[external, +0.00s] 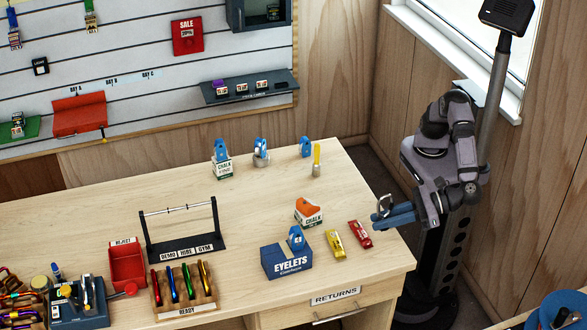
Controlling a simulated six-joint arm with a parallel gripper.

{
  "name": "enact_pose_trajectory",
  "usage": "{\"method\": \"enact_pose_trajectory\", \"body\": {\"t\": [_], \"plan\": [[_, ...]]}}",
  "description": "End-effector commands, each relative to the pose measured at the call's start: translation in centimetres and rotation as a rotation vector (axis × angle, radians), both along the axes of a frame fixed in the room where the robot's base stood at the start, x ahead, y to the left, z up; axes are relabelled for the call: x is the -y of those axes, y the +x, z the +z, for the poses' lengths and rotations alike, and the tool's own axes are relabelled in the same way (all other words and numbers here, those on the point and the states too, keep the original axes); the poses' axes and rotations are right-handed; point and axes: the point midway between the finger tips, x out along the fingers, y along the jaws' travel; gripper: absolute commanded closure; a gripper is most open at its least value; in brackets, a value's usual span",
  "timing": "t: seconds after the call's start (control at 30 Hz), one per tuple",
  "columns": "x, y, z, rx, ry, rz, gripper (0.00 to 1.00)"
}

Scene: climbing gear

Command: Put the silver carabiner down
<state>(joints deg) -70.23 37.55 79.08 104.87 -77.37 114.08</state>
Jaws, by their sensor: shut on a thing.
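My gripper (380,215), with blue fingers, is at the right end of the wooden table (345,185), close to its right edge. It is shut on a small greyish ring-like thing, which looks like the silver carabiner (385,200). The fingers hide part of it, and its exact shape is too small to tell. A red item (360,234) and a yellow item (335,244) lie on the table to the left of and below the gripper in the picture.
A blue EYELETS box (287,262) and an orange-topped CHALK box (308,213) stand nearby. Further left are a black DEMO/HIRE/GYM stand (182,243), a READY rack (186,303) with several coloured carabiners, and a red REJECT bin (128,264). The table's middle has free room.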

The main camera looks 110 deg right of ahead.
Motion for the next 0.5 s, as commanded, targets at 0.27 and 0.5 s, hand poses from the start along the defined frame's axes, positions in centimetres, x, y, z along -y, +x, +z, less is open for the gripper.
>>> {"method": "enact_pose_trajectory", "body": {"t": [0.27,0.5], "plan": [[-0.4,-4.1,-0.6,0.005,0.000,-0.016,1.00],[-0.4,-4.3,-1.4,0.004,-0.004,-0.019,1.00]]}}
